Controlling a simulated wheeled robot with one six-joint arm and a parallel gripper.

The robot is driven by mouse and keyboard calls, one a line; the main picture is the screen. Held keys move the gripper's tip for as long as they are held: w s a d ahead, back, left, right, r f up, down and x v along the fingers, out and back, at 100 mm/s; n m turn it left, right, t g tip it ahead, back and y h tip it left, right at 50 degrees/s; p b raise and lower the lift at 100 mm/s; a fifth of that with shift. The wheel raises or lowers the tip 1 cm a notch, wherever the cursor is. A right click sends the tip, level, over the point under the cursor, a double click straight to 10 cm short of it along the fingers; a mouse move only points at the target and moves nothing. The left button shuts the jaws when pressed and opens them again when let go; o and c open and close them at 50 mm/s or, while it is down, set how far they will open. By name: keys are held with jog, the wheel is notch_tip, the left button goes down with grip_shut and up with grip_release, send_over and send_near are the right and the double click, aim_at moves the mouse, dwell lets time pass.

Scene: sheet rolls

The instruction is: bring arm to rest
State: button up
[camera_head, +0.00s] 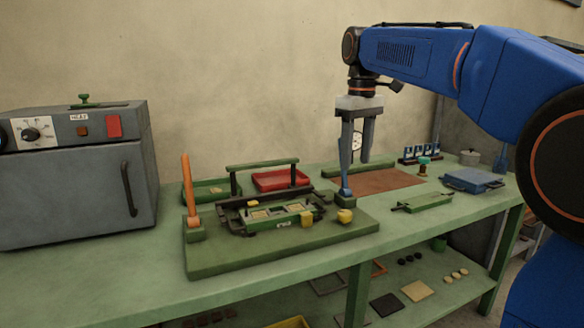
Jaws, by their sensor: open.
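My gripper (356,178) hangs from my blue arm, pointing down over the right part of the bench. The device (270,215) has a green top bar, an upright orange handle (189,185) at the left and a yellow knob (344,216) at the right.
A grey heater box (70,195) stands at the left. Behind the device are a red tray (280,180) and a green tray (205,190). A brown mat (390,181), a green tool (425,203) and a blue case (472,180) lie to the right. A lower shelf holds small pieces.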

jog(key=s+d+f+m+t, duration=0.2)
jog(key=s+d+f+m, duration=0.1)
jog(key=s+f, duration=1.1)
jog(key=s+d+f+m+t, duration=0.2)
jog(key=s+d+f+m, duration=0.1)
jog(key=s+f, duration=1.1)
jog(key=s, duration=0.2)
jog(key=shift+s+m, duration=0.3)
jog(key=shift+m, duration=0.1)
